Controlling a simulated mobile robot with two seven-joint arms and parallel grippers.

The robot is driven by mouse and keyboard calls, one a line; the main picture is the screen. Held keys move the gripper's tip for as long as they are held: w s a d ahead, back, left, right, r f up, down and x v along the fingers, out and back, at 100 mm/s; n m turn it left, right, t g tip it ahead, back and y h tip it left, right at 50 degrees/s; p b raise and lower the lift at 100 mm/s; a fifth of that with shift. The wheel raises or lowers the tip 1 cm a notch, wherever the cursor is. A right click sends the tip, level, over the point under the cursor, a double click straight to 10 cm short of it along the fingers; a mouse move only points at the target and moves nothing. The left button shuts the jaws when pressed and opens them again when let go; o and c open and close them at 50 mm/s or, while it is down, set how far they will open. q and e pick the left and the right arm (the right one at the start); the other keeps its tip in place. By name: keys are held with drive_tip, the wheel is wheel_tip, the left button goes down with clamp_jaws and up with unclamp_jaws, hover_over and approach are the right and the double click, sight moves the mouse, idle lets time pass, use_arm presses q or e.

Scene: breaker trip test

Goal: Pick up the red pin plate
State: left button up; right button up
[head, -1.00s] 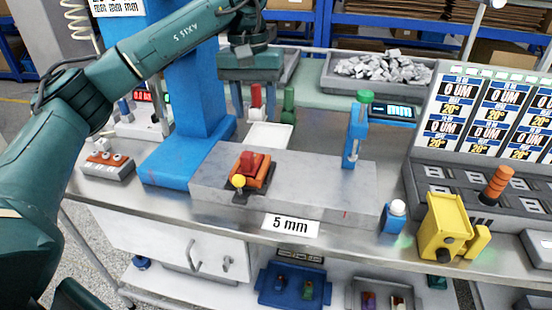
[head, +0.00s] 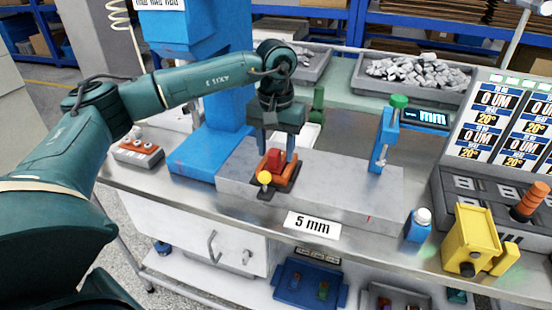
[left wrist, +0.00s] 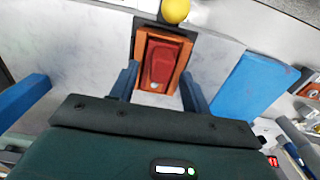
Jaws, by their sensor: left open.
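The red pin plate (head: 275,160) sits in an orange holder (head: 289,174) on the grey block, beside a yellow ball knob (head: 264,178). In the left wrist view the red plate (left wrist: 160,62) lies inside the orange frame (left wrist: 184,58). My left gripper (head: 277,146) is open, pointing down just above the plate. In the left wrist view its blue fingers (left wrist: 160,88) lie to either side of the holder's near end. I cannot tell whether they touch anything. My right gripper is not in view.
The grey block (head: 345,189) carries a blue stand with a green knob (head: 398,101) to the right. A blue column (head: 215,70) stands behind left. A green piece (head: 318,105) stands behind the gripper. A yellow fixture (head: 470,240) and blue-white bottle (head: 418,225) are at right.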

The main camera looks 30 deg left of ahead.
use_arm(q)
drive_tip(key=shift+f, duration=0.6)
clamp_jaws()
